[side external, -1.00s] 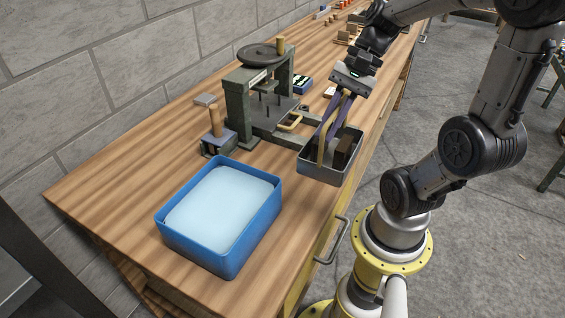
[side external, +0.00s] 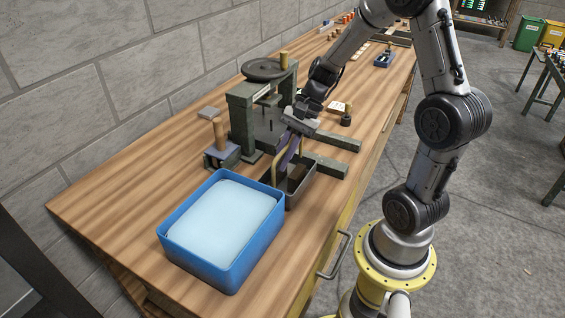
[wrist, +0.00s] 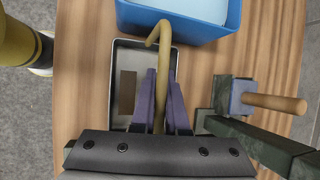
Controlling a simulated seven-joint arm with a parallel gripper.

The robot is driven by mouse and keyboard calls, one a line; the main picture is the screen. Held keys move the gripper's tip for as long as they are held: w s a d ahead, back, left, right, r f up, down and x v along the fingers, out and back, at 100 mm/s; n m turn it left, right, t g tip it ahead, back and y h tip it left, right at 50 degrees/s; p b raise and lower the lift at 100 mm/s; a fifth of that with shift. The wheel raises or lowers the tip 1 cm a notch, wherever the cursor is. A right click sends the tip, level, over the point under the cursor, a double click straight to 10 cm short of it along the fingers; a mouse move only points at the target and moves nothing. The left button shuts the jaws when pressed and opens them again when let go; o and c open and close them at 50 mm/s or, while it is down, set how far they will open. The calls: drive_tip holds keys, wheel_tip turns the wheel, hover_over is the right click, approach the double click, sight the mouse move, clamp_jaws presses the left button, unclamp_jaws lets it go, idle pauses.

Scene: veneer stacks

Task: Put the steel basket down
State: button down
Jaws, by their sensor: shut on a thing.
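The steel basket (side external: 301,191) is a small grey open box with a brown block (wrist: 127,92) inside. It is low over the wooden bench, close beside the blue tub (side external: 246,252); I cannot tell whether its bottom touches the wood. Its tan hooked handle (wrist: 165,30) rises between the purple fingers. My gripper (side external: 283,165) is above the basket, shut on the handle; the wrist view shows the fingers (wrist: 161,98) on either side of it. The arm and fingers hide part of the basket.
The blue tub holds pale blue liquid or a pale slab. A dark green press (side external: 245,115) with a handwheel stands behind the basket, its legs (side external: 330,166) reaching right. A small block with a wooden peg (side external: 220,135) stands left of it.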

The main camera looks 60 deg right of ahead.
drive_tip(key=shift+f, duration=0.7)
drive_tip(key=shift+f, duration=0.15)
drive_tip(key=c, duration=0.9)
unclamp_jaws()
drive_tip(key=v, duration=1.2)
drive_tip(key=shift+s+a+r+n+t+h, duration=0.5)
drive_tip(key=shift+s+a+r+n+h, duration=0.35)
drive_tip(key=shift+s+a+n, duration=1.6)
drive_tip(key=shift+s+a+r+n+t+h, duration=0.55)
drive_tip(key=shift+s+a+n+h, duration=0.75)
drive_tip(key=shift+n, duration=2)
drive_tip(key=shift+s+a+r+n+t+h, duration=0.45)
drive_tip(key=shift+s+a+r+n+h, duration=0.3)
drive_tip(key=shift+s+a+n, duration=1.8)
